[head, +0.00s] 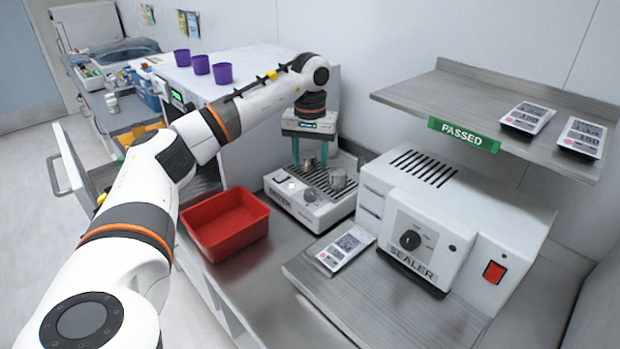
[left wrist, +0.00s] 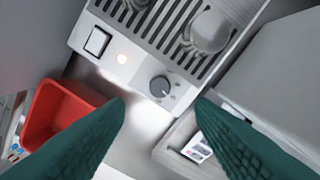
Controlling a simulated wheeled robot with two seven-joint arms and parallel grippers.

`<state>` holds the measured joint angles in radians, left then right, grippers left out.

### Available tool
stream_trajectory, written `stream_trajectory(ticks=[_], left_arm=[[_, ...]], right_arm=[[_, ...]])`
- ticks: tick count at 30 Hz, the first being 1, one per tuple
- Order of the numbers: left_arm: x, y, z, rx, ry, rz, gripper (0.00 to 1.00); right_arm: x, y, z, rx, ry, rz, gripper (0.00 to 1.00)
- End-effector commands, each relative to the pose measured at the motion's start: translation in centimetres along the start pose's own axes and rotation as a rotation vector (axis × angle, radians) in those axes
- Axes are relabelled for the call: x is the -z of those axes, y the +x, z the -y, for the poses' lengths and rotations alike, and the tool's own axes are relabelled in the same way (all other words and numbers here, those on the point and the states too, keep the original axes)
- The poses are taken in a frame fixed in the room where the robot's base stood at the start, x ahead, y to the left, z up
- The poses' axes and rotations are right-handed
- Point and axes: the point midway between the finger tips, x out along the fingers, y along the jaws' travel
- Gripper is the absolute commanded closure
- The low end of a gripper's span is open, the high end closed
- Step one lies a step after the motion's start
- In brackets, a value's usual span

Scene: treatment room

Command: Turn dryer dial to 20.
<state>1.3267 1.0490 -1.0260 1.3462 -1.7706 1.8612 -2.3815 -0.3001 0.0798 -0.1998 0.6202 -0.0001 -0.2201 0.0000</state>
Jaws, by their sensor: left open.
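The dryer (head: 318,215) is a low white unit with a slotted metal top on the steel counter. Its dark grey dial (head: 310,195) is on the sloped front panel, beside a white switch; the dial also shows in the left wrist view (left wrist: 160,86), with a lit spot to its left. The dial's setting is too small to read. My left gripper (head: 310,163) is open and empty above the dryer, fingers pointing down. In the left wrist view its green fingers (left wrist: 160,106) stand either side of the dial, apart from it. My right gripper is not in view.
Metal cups (head: 338,178) stand on the dryer's top. A red bin (head: 228,224) is left of it, and the white sealer (head: 440,210) with its own dial is right. A shelf (head: 480,115) overhangs the sealer.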

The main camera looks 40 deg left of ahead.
Motion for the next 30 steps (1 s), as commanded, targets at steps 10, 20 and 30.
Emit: stream_trajectory(ticks=[10, 20, 30], left_arm=[[0.0, -3.3, 0.0, 0.0, 0.0, 0.0, 0.5], [0.0, -3.3, 0.0, 0.0, 0.0, 0.0, 0.5], [0.0, -5.0, 0.0, 0.0, 0.0, 0.0, 0.5]], right_arm=[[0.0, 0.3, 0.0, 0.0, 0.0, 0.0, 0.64], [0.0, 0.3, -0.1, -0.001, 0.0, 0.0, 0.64], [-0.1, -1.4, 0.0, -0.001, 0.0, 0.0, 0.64]])
